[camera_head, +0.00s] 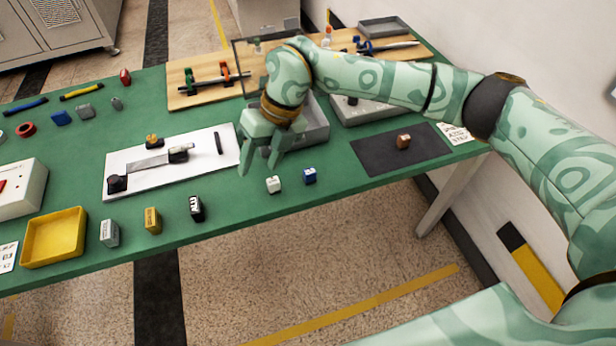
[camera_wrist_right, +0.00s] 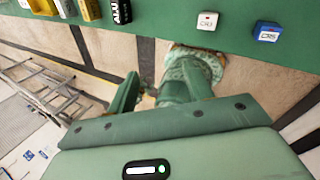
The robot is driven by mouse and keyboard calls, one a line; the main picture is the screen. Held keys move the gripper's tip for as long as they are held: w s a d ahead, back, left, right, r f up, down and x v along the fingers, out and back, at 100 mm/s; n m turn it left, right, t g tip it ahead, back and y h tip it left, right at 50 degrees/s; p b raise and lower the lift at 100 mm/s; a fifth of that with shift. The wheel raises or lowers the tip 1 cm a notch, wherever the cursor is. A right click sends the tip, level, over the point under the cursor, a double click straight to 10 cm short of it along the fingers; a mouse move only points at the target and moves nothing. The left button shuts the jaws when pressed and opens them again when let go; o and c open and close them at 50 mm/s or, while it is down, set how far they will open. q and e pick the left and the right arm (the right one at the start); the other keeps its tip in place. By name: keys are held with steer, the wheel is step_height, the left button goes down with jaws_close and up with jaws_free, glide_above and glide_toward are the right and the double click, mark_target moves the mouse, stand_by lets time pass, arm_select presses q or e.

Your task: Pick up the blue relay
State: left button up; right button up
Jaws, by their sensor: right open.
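The blue relay (camera_head: 309,176) is a small block with a white label, standing on the green table near its front edge. It also shows in the right wrist view (camera_wrist_right: 267,32), at the upper right. My right gripper (camera_head: 259,167) is open and empty, with its fingers pointing down. It is to the left of the blue relay and apart from it. A white relay (camera_head: 273,185) stands between them, just left of the blue one; it also shows in the right wrist view (camera_wrist_right: 207,21). My left gripper is not in view.
A dark mat (camera_head: 375,158) with a brown block (camera_head: 403,141) lies to the right. A grey tray (camera_head: 316,132) is behind my gripper. A black block (camera_head: 196,208), a yellow block (camera_head: 153,220) and a yellow tray (camera_head: 82,235) stand along the front left.

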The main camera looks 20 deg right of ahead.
steer(key=w+d+r+m+t+h, duration=0.1)
steer(key=w+d+h, duration=0.1)
steer(key=d, duration=0.3)
steer(key=w+d+r+m+h, duration=0.1)
steer(key=w+d+r+h, duration=0.15)
steer(key=d, duration=0.25)
steer(key=b, duration=0.3)
glide_above(310, 171)
steer(key=f, duration=1.1)
steer(key=shift+w+a, duration=0.15)
steer(key=shift+a, duration=0.25)
steer(key=f, duration=0.2)
steer(key=f+b, duration=0.1)
steer(key=f, duration=0.3)
steer(key=shift+d+b, duration=0.3)
steer(key=shift+d, duration=0.05)
steer(key=shift+r, duration=0.15)
steer(key=shift+c, duration=0.6)
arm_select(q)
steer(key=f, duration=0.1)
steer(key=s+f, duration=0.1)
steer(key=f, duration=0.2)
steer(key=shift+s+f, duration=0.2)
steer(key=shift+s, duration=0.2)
arm_select(e)
steer(key=c, duration=0.9)
